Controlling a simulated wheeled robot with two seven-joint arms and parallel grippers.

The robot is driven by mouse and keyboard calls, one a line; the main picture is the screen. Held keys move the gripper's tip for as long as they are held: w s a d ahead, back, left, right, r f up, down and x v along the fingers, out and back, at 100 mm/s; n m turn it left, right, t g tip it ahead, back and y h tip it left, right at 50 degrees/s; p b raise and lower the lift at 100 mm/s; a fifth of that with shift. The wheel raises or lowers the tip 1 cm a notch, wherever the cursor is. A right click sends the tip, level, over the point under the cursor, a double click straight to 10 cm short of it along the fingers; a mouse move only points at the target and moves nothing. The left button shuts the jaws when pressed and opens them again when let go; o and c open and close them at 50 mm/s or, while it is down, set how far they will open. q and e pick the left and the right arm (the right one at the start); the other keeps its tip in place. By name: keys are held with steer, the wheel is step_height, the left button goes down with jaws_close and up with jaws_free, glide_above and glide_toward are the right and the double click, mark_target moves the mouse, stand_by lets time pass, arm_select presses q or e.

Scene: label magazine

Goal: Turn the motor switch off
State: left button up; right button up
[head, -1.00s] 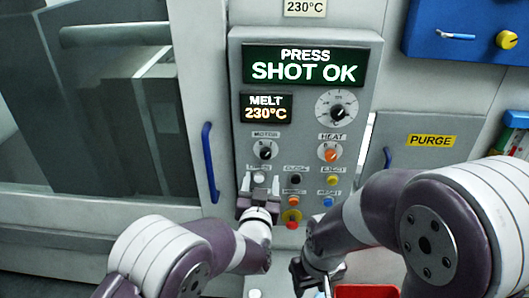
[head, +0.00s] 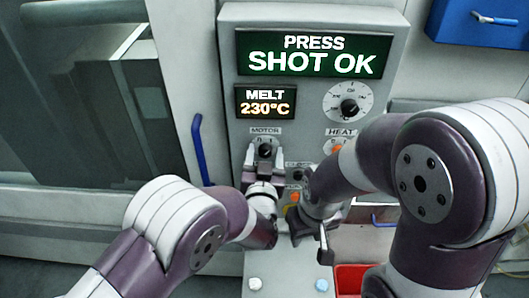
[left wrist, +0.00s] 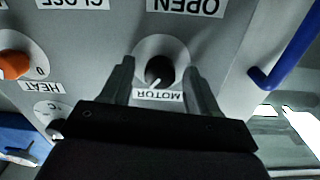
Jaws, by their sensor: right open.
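The motor switch (head: 265,150) is a black rotary knob under the MOTOR label on the grey control panel. It also shows in the upside-down left wrist view (left wrist: 160,70), with a white pointer line toward the lower left, near the MOTOR label. My left gripper (head: 264,160) is at the knob. In the left wrist view its fingers (left wrist: 158,74) stand open on both sides of the knob, with gaps visible between each finger and the knob. My right gripper (head: 310,222) is open, lower and to the right, in front of the panel's lower part.
The orange HEAT knob (left wrist: 14,66) is beside the motor switch, partly hidden by my right arm in the head view. A blue door handle (head: 199,150) stands left of the panel. The display (head: 310,54) reads PRESS SHOT OK. A red bin (head: 349,278) is low at right.

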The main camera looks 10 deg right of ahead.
arm_select(q)
steer(key=c, duration=0.9)
steer(key=shift+f+n+b, duration=0.2)
steer(key=shift+n+b, duration=0.3)
steer(key=shift+b, duration=0.4)
steer(key=shift+c, duration=0.2)
steer(key=n+b, duration=1.1)
steer(key=b, duration=0.7)
steer(key=shift+f+n, duration=0.1)
steer(key=shift+n, duration=0.2)
steer(key=shift+r+n+b, duration=0.25)
steer(key=shift+n+b, duration=0.65)
steer(key=shift+b, duration=0.25)
steer(key=o, duration=1)
steer(key=shift+o, duration=0.2)
steer(key=shift+w, duration=0.1)
